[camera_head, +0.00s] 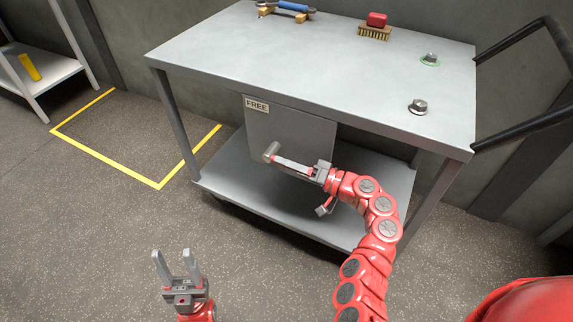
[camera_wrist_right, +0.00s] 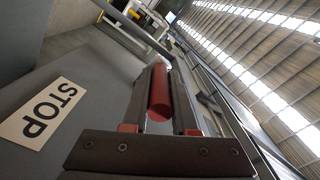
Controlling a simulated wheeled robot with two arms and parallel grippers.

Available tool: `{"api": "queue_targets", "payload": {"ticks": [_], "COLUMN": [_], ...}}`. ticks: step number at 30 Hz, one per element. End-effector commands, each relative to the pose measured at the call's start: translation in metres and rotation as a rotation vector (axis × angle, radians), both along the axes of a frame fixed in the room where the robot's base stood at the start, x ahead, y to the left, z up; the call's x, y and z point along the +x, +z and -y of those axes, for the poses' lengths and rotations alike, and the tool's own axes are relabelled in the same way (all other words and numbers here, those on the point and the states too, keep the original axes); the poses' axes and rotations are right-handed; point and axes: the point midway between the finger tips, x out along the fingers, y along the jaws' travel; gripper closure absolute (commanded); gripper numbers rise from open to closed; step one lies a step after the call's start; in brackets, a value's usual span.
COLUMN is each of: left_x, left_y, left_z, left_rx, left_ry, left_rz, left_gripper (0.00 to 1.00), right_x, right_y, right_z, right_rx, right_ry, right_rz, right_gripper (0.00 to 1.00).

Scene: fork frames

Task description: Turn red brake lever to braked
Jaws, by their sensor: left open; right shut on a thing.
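The brake lever's grey hub (camera_head: 271,152) stands out from a grey panel (camera_head: 300,130) below the cart's top. My right gripper (camera_head: 291,165) reaches in from the right and is shut on the lever. The lever's red grip (camera_wrist_right: 160,95) lies between its two fingers in the right wrist view. The lever points right in the head view, sloping slightly down. A FREE label (camera_head: 257,105) is at the panel's upper left. A STOP label (camera_wrist_right: 45,112) shows beside the gripper in the right wrist view. My left gripper (camera_head: 174,254) is open and empty above the floor.
The grey cart (camera_head: 270,55) carries a red-topped brush (camera_head: 375,27), a blue-handled tool (camera_head: 287,6) and two metal pieces. Its black handle (camera_head: 525,42) is at the right. A shelf (camera_head: 40,72) stands at the far left. The left floor, with a yellow outline (camera_head: 110,163), is clear.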

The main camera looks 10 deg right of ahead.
Motion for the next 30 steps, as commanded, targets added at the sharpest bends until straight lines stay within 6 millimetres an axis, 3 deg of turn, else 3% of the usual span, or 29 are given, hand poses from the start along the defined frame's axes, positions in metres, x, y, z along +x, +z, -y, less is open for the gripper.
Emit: {"api": "queue_targets", "payload": {"ticks": [5,6,10,22,30], "left_x": [0.000,0.000,0.000,0.000,0.000], "left_y": [0.000,0.000,0.000,0.002,0.009], "left_z": [0.000,0.000,0.000,0.000,0.000], "left_rx": [0.000,0.000,0.000,0.000,0.000], "left_ry": [0.000,0.000,0.000,0.000,0.000], "left_rz": [0.000,0.000,0.000,0.000,0.000], "left_gripper": [0.50,0.50,0.50,0.50,0.50], "right_x": [0.000,0.000,0.000,-0.004,-0.036], "right_y": [0.001,0.001,0.001,0.001,0.000], "right_z": [-0.002,-0.002,-0.001,0.006,0.057], "right_rx": [0.003,0.003,0.002,0.001,0.000], "right_ry": [0.003,0.003,0.002,-0.002,-0.006], "right_rz": [0.001,0.001,0.001,0.000,-0.001], "right_gripper": [1.00,0.67,0.44,0.44,0.44]}}
